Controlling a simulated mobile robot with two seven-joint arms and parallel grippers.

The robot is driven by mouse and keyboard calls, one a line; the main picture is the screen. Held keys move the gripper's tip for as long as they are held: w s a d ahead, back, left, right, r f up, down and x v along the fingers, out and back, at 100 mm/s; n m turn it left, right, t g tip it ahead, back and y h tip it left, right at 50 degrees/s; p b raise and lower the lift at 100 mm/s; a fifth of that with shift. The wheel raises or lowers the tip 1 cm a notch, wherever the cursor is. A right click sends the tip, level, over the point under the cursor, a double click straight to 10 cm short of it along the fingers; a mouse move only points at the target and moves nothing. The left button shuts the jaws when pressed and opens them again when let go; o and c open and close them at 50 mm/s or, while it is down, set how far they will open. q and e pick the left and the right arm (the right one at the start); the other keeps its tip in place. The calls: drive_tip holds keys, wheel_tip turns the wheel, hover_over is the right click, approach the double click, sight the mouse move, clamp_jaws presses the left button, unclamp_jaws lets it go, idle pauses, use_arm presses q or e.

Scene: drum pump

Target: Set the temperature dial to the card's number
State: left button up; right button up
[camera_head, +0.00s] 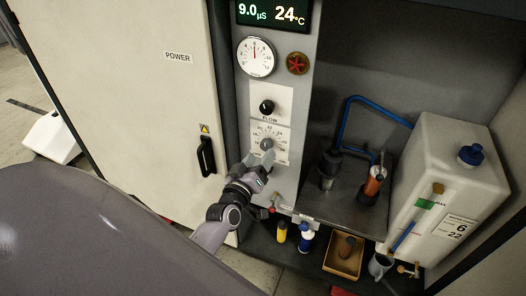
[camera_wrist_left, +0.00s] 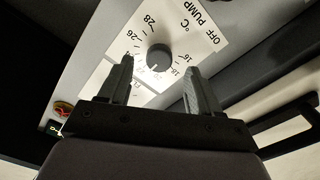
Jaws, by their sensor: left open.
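The temperature dial (camera_head: 266,144) is a small grey knob on a white scale plate, low on the panel. In the left wrist view the dial (camera_wrist_left: 158,57) shows larger, with scale numbers around it and a light mark on the knob. My left gripper (camera_head: 259,160) is open just below the dial. In the left wrist view its two fingers (camera_wrist_left: 159,68) stand either side of the knob; I cannot tell whether they touch it. The card (camera_head: 459,228) on the white tank reads 6 and 22. The display (camera_head: 273,13) above reads 24 °C. My right gripper is not in view.
A black flow knob (camera_head: 267,107) sits above the dial. A cabinet door with a black handle (camera_head: 206,156) is on the left. The pump shelf and white tank (camera_head: 440,165) are on the right.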

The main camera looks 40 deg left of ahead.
use_arm(q)
drive_tip(key=shift+v, duration=1.35)
drive_tip(key=s+d+f+m+g+h, duration=0.2)
drive_tip(key=s+d+f+m, duration=0.1)
drive_tip(key=s, duration=0.3)
drive_tip(key=s+d+f+m+g+h+p, duration=0.1)
drive_tip(key=s+d+f+m+g+h, duration=0.1)
drive_tip(key=s+d+f+m, duration=0.1)
drive_tip(key=s+d+f+m+g+h, duration=0.2)
drive_tip(key=s+d+f+m+g, duration=0.1)
drive_tip(key=s, duration=0.7)
drive_tip(key=d+f+m, duration=0.1)
drive_tip(key=d+m, duration=0.1)
drive_tip(key=d, duration=0.1)
drive_tip(key=shift+d+p, duration=0.35)
drive_tip(key=shift+p, duration=0.05)
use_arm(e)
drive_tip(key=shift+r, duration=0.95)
use_arm(q)
drive_tip(key=shift+s, duration=0.15)
drive_tip(key=c, duration=0.3)
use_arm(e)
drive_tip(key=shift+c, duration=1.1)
use_arm(q)
drive_tip(key=shift+c, duration=0.4)
